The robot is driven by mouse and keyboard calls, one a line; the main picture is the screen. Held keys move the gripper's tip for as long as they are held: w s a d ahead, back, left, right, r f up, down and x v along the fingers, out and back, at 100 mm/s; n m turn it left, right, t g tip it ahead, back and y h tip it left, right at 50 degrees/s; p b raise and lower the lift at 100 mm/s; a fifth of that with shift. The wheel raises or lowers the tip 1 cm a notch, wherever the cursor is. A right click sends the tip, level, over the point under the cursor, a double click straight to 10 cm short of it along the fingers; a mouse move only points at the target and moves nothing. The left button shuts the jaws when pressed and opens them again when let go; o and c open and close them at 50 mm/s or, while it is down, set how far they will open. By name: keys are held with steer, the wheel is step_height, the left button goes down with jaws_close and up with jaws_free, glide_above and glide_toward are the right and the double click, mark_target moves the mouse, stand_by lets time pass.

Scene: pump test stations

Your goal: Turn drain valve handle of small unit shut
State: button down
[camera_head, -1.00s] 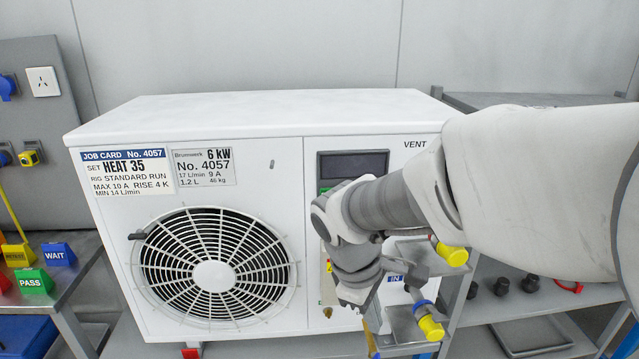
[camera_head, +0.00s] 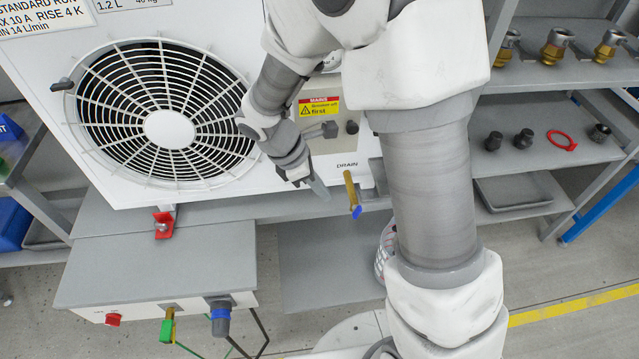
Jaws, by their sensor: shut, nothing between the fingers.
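The white unit (camera_head: 215,30) with the round fan grille fills the upper left. Below its DRAIN label (camera_head: 347,164), at the lower front right, is the drain valve with a brass-yellow handle (camera_head: 349,187) tipped in blue (camera_head: 357,211). The handle points down, tilted slightly right. My gripper (camera_head: 320,190) is shut and empty, just left of the handle, with a small apparent gap. My arm covers part of the unit's right side. The valve body is hard to make out.
A grey-topped box (camera_head: 155,265) stands in front, with a green-handled valve (camera_head: 167,330) and a blue connector (camera_head: 220,315). A red clamp (camera_head: 163,224) sits by the unit's foot.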

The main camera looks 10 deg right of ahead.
mark_target(356, 213)
steer(key=d+f+b, duration=0.2)
steer(key=d+f, duration=0.4)
steer(key=shift+f, duration=0.1)
steer(key=shift+d, duration=0.1)
stand_by(0.4)
steer(key=shift+d+r+y+p, duration=0.15)
steer(key=shift+d+y+p, duration=0.1)
steer(key=shift+y+p, duration=0.7)
steer(key=shift+d+r+y+p, duration=0.2)
steer(key=shift+y+p, duration=0.35)
steer(key=shift+p, duration=0.75)
